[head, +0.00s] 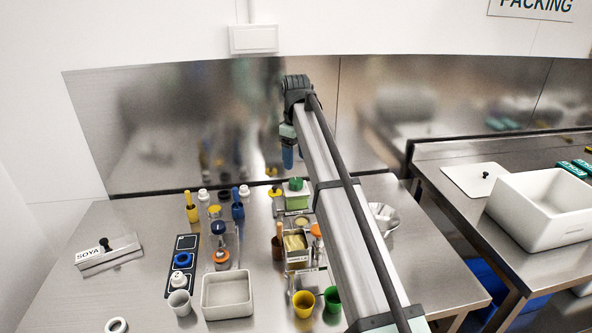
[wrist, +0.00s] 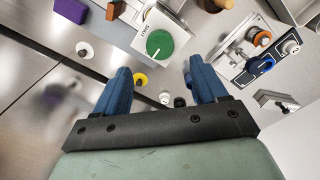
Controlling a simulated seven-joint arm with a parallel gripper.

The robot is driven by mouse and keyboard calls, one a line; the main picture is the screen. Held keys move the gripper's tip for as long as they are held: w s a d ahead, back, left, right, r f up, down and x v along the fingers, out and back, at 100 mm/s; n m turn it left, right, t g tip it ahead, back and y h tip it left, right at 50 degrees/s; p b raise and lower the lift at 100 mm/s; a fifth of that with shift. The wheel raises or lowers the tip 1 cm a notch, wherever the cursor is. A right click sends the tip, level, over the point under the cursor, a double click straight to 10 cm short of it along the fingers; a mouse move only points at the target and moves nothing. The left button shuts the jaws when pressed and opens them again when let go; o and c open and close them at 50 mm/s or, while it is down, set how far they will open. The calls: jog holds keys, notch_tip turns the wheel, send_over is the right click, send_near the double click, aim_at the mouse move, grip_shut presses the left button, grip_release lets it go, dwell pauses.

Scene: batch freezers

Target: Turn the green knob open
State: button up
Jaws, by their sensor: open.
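The green knob (head: 296,183) sits on top of a small box with a white front (head: 297,200) near the back middle of the steel table. In the wrist view the green knob (wrist: 159,43) is round with a pale mark on it, on the white labelled face of its box (wrist: 145,30). My gripper (head: 288,158) is above and behind the knob in the head view, with blue fingers pointing down. In the wrist view my gripper (wrist: 158,68) is open and empty. The knob lies just beyond the gap between the fingertips, apart from both.
Yellow (head: 192,207) and blue (head: 238,207) pestle-like items stand left of the box. A clear-sided stand (head: 222,240), a white tray (head: 227,295) and several cups are nearer. A steel backsplash (head: 200,130) rises behind. A metal bowl (head: 383,215) is right of my arm.

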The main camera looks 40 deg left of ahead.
jog(key=shift+r, duration=2.85)
jog(key=shift+d, duration=0.1)
